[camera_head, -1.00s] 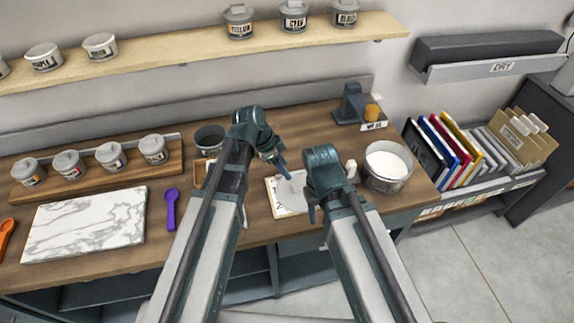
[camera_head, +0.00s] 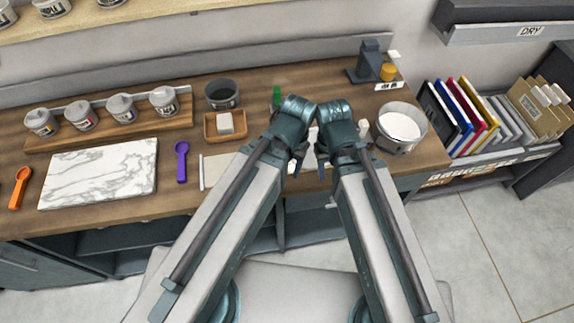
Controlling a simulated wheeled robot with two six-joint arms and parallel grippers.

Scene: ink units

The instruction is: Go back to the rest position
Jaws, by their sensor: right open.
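My two arms reach in from the bottom, with their wrists close side by side above the front of the wooden worktop (camera_head: 270,85). My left gripper (camera_head: 294,167) points down beside the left wrist; its jaws are mostly hidden, and I cannot tell whether they are open. My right gripper (camera_head: 322,170) points down just to the right of it and is open, with nothing seen in it. A pale sheet or board (camera_head: 215,172) lies on the worktop, partly hidden behind my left arm.
A tub of white material (camera_head: 402,127) stands to the right of my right wrist. A wooden tray (camera_head: 212,137) with a pale block, a dark pot (camera_head: 222,95), a purple scoop (camera_head: 181,163) and a marble slab (camera_head: 99,175) lie to the left. Open floor shows at lower right.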

